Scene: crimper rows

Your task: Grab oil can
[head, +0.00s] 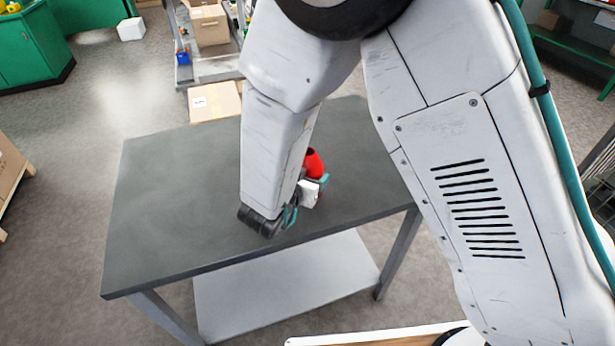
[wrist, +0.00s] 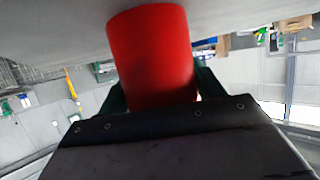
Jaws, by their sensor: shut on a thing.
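The red oil can (head: 314,162) shows in the head view above the grey table, partly hidden behind my arm. In the wrist view the red can (wrist: 152,55) fills the upper middle, its lower end between the jaws. My gripper (head: 318,187) is shut on the can, with green fingers on either side of it. In the wrist view my gripper (wrist: 155,98) shows the dark fingers around the can. The can's spout and handle cannot be made out. I cannot tell whether the can touches the tabletop.
The grey table (head: 180,200) has a bare top to the left of my arm and a lower shelf (head: 285,285). Cardboard boxes (head: 214,102) stand behind it near a trolley. A green cabinet (head: 35,45) is at the far left. A white box (head: 131,29) lies on the floor.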

